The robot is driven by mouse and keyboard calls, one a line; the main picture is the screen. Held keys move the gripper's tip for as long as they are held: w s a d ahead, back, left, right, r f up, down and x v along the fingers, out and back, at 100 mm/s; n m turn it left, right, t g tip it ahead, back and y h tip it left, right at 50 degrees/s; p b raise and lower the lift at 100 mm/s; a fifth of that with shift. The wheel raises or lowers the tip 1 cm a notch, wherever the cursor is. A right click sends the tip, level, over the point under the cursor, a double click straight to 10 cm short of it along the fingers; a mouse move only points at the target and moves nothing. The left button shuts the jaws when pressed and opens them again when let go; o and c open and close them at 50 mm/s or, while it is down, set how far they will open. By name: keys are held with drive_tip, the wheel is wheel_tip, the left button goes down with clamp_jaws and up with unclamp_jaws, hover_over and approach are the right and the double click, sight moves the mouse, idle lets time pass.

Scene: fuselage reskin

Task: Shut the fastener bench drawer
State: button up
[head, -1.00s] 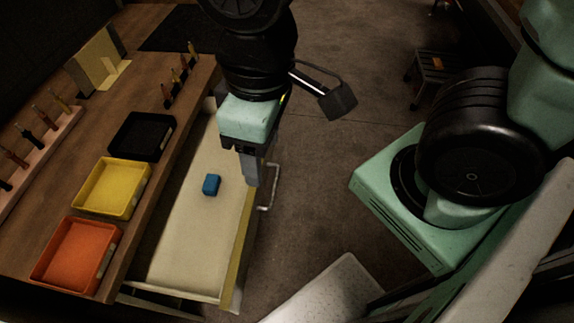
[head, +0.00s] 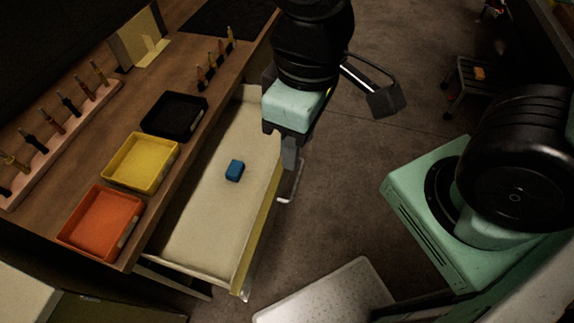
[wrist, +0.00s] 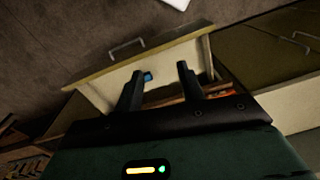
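The fastener bench drawer (head: 205,215) stands pulled out from under the wooden bench. Its inside is cream, its front edge (head: 258,230) is yellow, and a metal bar handle (head: 293,185) sticks out from the front. A small blue block (head: 235,170) lies inside. The handle also shows in the wrist view (wrist: 127,48). My gripper (head: 289,155) is at the drawer's front, near the handle. In the wrist view my gripper (wrist: 160,72) has its two fingers apart with nothing held between them. I cannot tell whether a finger touches the drawer.
Orange (head: 100,222), yellow (head: 141,162) and black (head: 174,115) trays sit on the bench (head: 75,160), with racks of tools beside them. A pale metal plate (head: 330,292) is at the bottom. A step stool (head: 475,85) stands far right. Open floor lies beyond the handle.

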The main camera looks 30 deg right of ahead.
drive_tip(key=f, duration=0.1)
drive_tip(key=w+f+m+g+b, duration=0.1)
drive_tip(key=f+m+b, duration=0.1)
drive_tip(key=shift+w+d, duration=0.3)
drive_tip(key=shift+d, duration=0.1)
clamp_jaws()
drive_tip(key=w+d+f+m+g+y+b, duration=0.1)
drive_tip(key=w+d+f+m+y+b, duration=0.5)
drive_tip(key=w+f+m, duration=0.3)
drive_tip(key=w+d+f+m+y+b, duration=0.55)
drive_tip(key=f+m, duration=0.25)
drive_tip(key=f, duration=0.2)
drive_tip(key=w+d+f+m+t+y+b, duration=0.1)
drive_tip(key=w+d+f+m+t+b, duration=0.25)
drive_tip(key=d+f+m+t, duration=0.6)
drive_tip(key=w+d+f+m+t+b, duration=0.2)
drive_tip(key=d+f+m+t+b, duration=0.3)
drive_tip(key=d, duration=0.8)
drive_tip(key=p+x, duration=0.1)
drive_tip(key=x, duration=1.3)
drive_tip(key=shift+f+m+p, duration=0.3)
drive_tip(key=shift+m+p, duration=0.05)
